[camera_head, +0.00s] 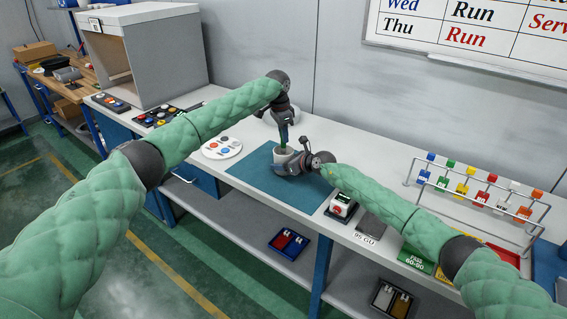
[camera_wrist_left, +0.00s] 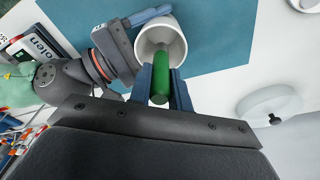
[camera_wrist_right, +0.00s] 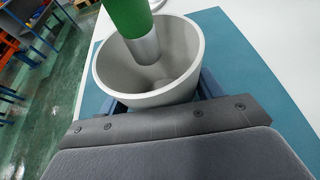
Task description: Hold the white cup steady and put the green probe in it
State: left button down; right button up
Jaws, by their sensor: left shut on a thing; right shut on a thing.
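The white cup (camera_head: 283,156) stands upright on the teal mat (camera_head: 262,176). My right gripper (camera_head: 290,165) is shut on the cup's wall, low at its side; the cup also shows in the right wrist view (camera_wrist_right: 185,80). My left gripper (camera_head: 284,137) is above the cup, shut on the green probe (camera_wrist_left: 160,88), which points down. In the right wrist view the probe (camera_wrist_right: 128,16) crosses the far rim and its grey metal tip shows against the cup's inside. It is off-centre towards the far wall. I cannot tell how deep the tip is.
A white plate with coloured discs (camera_head: 221,148) lies left of the mat. A rack with coloured tags (camera_head: 480,190) stands further right. A large grey open box (camera_head: 150,60) is at the back left.

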pick_arm(q)
jog(key=c, duration=1.2)
grip_release()
notch_tip(320, 180, up, 12)
jog(key=a, duration=0.1)
jog(key=shift+s+a, duration=0.15)
jog(key=shift+s, duration=0.1)
jog(key=shift+f, duration=0.1)
pick_arm(e)
jog(key=o, duration=1.1)
jog(key=shift+c, duration=0.2)
